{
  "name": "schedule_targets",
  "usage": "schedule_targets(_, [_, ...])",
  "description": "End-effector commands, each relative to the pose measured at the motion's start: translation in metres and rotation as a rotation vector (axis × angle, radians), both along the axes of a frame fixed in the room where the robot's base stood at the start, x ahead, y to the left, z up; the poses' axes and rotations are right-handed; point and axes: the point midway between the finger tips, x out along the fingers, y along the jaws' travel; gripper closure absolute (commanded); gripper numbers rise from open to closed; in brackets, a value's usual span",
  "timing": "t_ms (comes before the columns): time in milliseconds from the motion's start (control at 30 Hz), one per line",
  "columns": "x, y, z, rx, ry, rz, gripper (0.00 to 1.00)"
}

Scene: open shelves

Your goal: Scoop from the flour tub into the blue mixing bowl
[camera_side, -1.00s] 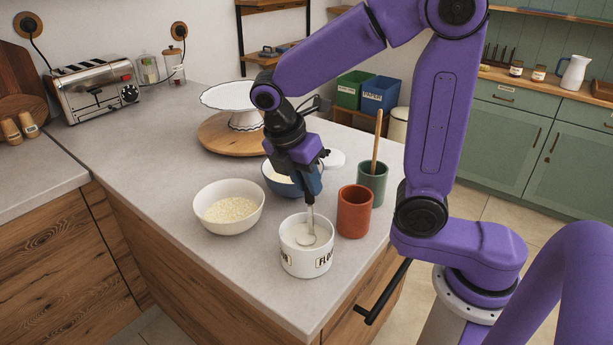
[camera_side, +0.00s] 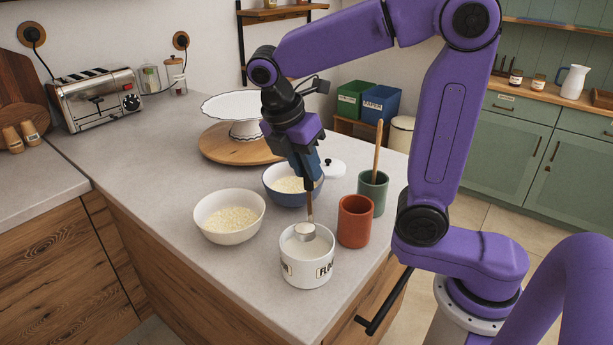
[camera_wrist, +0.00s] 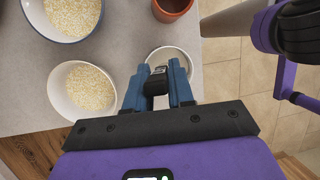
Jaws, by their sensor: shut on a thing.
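The flour tub (camera_side: 306,268) is a white round pot with dark lettering near the counter's front corner; white flour shows inside. It is partly hidden behind my fingers in the wrist view (camera_wrist: 184,54). My gripper (camera_side: 311,184) is shut on the handle of a scoop (camera_side: 305,231), above the tub. The scoop's metal head is at the tub's mouth and looks filled with something white. The handle shows dark between my fingers in the wrist view (camera_wrist: 157,82). The blue mixing bowl (camera_side: 283,198), pale grainy contents inside, stands behind the tub, partly hidden by my gripper.
A white bowl of pale grains (camera_side: 229,236) stands left of the tub. A terracotta cup (camera_side: 355,222) and a green crock (camera_side: 372,196) with a wooden handle stand right. A cake stand (camera_side: 237,105) on a wooden board is behind.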

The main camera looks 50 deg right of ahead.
Motion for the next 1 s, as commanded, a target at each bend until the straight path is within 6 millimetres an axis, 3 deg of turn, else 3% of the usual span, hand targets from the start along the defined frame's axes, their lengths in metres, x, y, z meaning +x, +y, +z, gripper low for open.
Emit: schedule_targets(1000, [0.002, -0.001, 0.064, 0.0, 0.0, 0.0, 1.0])
